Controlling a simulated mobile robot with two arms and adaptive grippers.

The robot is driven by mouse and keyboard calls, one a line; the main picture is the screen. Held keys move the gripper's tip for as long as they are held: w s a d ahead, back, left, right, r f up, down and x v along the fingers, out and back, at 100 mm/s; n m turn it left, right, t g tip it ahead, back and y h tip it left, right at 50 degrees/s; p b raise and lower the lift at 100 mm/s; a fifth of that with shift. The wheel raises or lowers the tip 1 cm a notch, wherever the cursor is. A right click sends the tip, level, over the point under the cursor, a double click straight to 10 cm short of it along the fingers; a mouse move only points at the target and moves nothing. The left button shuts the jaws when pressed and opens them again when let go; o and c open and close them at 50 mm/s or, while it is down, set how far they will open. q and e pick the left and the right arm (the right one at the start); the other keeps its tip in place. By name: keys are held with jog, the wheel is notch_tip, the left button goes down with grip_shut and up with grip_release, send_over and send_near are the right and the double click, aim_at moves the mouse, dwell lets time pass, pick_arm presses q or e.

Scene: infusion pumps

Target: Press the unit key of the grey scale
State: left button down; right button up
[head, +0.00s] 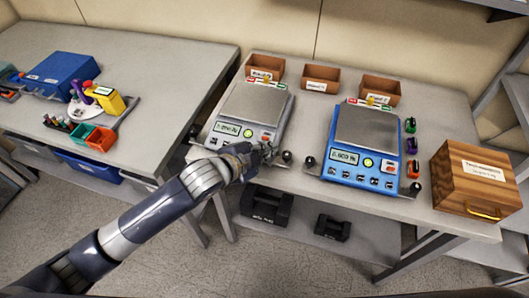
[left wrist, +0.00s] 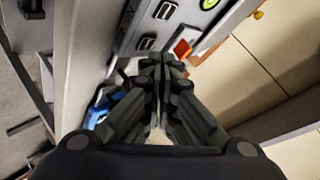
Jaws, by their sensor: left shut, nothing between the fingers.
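The grey scale (head: 257,103) stands on the right-hand table, with a bare metal pan, a green-lit display (head: 228,128) and a round yellow-green button (head: 248,133) on its front panel. My left gripper (head: 268,150) is shut and empty at the front right part of this panel, covering some of the lower keys. In the left wrist view the shut fingertips (left wrist: 160,62) are in front of the panel's edge, beside dark keys (left wrist: 147,42) and an orange-red piece (left wrist: 182,47). Contact with a key cannot be told. The key labels are too small to read.
A blue scale (head: 367,130) stands to the right, with a wooden box (head: 475,180) beyond it. Three brown bins (head: 320,78) stand behind the scales. Small dark knobs stand by the table's front edge. Dark weights (head: 266,207) lie on the shelf below.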

pick_arm(q)
jog(key=shift+w+f, duration=0.1)
jog(key=shift+f, duration=0.25)
jog(key=shift+f, duration=0.35)
dwell(0.7)
jog(key=shift+r+p, duration=0.75)
jog(key=shift+p, duration=0.2)
jog(key=shift+r+p, duration=0.25)
jog(key=shift+p, duration=0.05)
jog(key=r+p, duration=0.1)
jog(key=s+r+p, duration=0.1)
jog(key=r+p, duration=0.2)
jog(key=p, duration=0.1)
jog(key=shift+s+a+r, duration=0.2)
jog(key=shift+s, duration=0.1)
